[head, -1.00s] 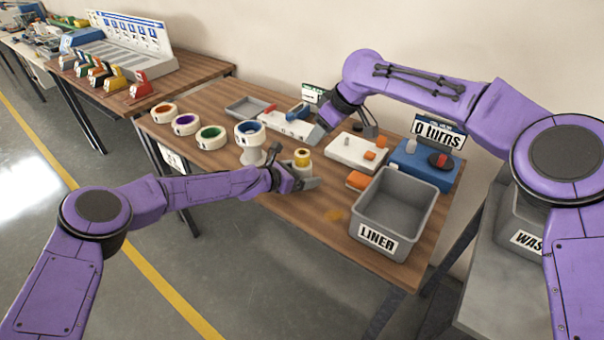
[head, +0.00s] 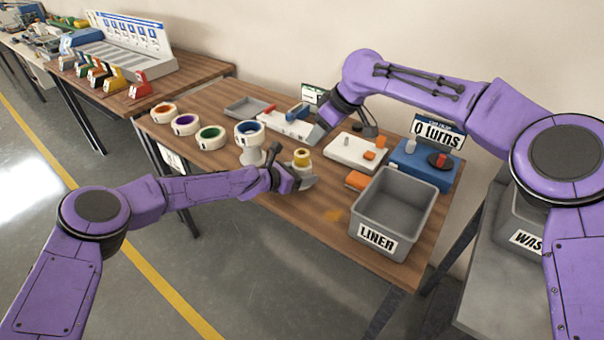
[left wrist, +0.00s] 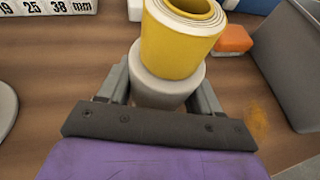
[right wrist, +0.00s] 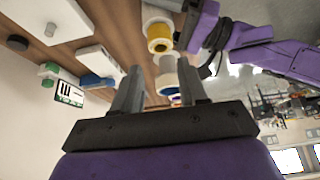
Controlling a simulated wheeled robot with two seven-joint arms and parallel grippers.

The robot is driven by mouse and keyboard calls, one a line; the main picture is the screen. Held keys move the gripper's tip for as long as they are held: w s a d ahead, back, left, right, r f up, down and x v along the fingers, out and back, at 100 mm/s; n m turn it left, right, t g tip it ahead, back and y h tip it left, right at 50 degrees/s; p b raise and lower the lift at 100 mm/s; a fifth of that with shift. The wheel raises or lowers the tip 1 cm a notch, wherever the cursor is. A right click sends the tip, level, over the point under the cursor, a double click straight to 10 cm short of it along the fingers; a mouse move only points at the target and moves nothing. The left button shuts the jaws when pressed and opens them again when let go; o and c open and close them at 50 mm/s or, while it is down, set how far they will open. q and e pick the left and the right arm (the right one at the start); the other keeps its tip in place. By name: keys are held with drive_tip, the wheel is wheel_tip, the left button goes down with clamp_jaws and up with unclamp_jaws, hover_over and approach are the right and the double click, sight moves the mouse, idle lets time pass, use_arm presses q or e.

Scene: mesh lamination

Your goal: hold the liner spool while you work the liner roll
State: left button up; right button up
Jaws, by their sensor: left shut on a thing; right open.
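The liner spool (head: 303,170) is a pale cylinder near the table's front edge, with a yellow roll (head: 302,157) on top. My left gripper (head: 297,180) is shut on the pale cylinder. In the left wrist view the pale spool (left wrist: 165,92) sits between the two fingers, and the yellow roll (left wrist: 178,45) rises above them with a whitish layered rim. My right gripper (right wrist: 160,88) is open, with nothing between its fingers; in the head view its tips are partly hidden. The yellow roll also shows beyond it in the right wrist view (right wrist: 160,40).
A grey bin marked LINER (head: 413,190) stands right of the spool, with an orange block (head: 356,180) beside it. A white unit (head: 357,153) and a blue unit (head: 421,165) under a "0 turns" sign (head: 437,133) are behind. A blue-cored roll (head: 249,131) on a pale stand is close left.

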idle(0.4)
drive_tip(key=o, duration=0.5)
drive_tip(key=shift+a, duration=0.1)
use_arm(q)
drive_tip(key=shift+f, duration=0.1)
use_arm(e)
drive_tip(key=shift+o, duration=0.4)
drive_tip(key=s+a+t+y, duration=0.1)
drive_tip(key=a+t+y, duration=0.1)
drive_tip(key=a, duration=0.7)
drive_tip(key=shift+s+a+f+t+y, duration=0.25)
drive_tip(key=shift+s+a+t+y, duration=0.05)
drive_tip(key=shift+y, duration=0.2)
use_arm(q)
drive_tip(key=shift+a, duration=0.1)
use_arm(e)
drive_tip(key=m+t+h, duration=0.6)
drive_tip(key=m+t, duration=0.1)
drive_tip(key=m, duration=0.2)
approach(301, 154)
drive_tip(key=x, duration=1)
drive_tip(key=shift+w, duration=0.25)
